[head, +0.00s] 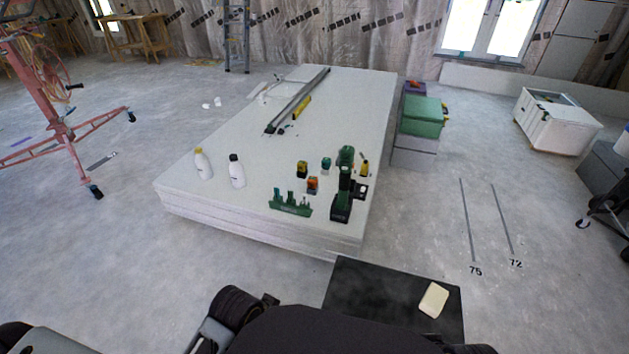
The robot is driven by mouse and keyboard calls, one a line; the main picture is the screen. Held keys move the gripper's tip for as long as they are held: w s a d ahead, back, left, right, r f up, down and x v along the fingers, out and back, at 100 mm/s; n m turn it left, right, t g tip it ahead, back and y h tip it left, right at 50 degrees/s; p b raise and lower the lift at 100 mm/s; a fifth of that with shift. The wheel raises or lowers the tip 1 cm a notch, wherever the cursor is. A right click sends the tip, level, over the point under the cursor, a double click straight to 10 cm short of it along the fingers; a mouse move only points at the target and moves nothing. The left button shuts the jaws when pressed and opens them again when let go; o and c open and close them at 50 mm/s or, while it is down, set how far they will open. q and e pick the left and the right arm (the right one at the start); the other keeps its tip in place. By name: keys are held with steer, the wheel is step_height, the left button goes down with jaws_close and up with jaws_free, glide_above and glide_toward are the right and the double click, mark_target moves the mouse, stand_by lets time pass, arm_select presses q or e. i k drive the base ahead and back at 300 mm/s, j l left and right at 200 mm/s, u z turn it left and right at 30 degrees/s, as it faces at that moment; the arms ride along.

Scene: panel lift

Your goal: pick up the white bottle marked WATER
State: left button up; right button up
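Two white bottles stand upright near the left front of a stack of pale panels (330,120). One bottle (204,165) has a yellow cap, and the other bottle (237,172), just to its right, has a black cap. Their markings are too small to read, so I cannot tell which one says WATER. The bottles stand apart and nothing touches them. Neither of my grippers can be made out; only dark and grey parts of my own body and arms show along the bottom edge.
A green drill (343,190), a green bit rack (290,205) and several small tools stand right of the bottles. Long metal rails (297,101) lie farther back. A green toolbox (423,115) stands right of the stack, a red lift (60,110) left.

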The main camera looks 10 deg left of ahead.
mark_target(202, 160)
steer(key=u, duration=1.35)
steer(key=j+z, duration=0.25)
steer(key=j, duration=0.35)
steer(key=i+j+z, duration=0.1)
steer(key=j+z, duration=0.2)
steer(key=j, duration=0.25)
steer(key=j+z, duration=0.25)
steer(key=j, duration=0.3)
steer(key=i+j+z, duration=0.35)
steer(key=j, duration=0.3)
steer(key=j+z, duration=0.2)
steer(key=j, duration=0.15)
steer(key=i+j+z, duration=0.35)
steer(key=j, duration=0.3)
steer(key=i+j+z, duration=0.15)
steer(key=j, duration=0.2)
steer(key=i+j+z, duration=0.2)
steer(key=j, duration=0.15)
steer(key=j+z, duration=0.15)
steer(key=j, duration=0.2)
steer(key=i+j+z, duration=0.2)
steer(key=j, duration=0.25)
steer(key=k+l, duration=0.05)
steer(key=k, duration=0.05)
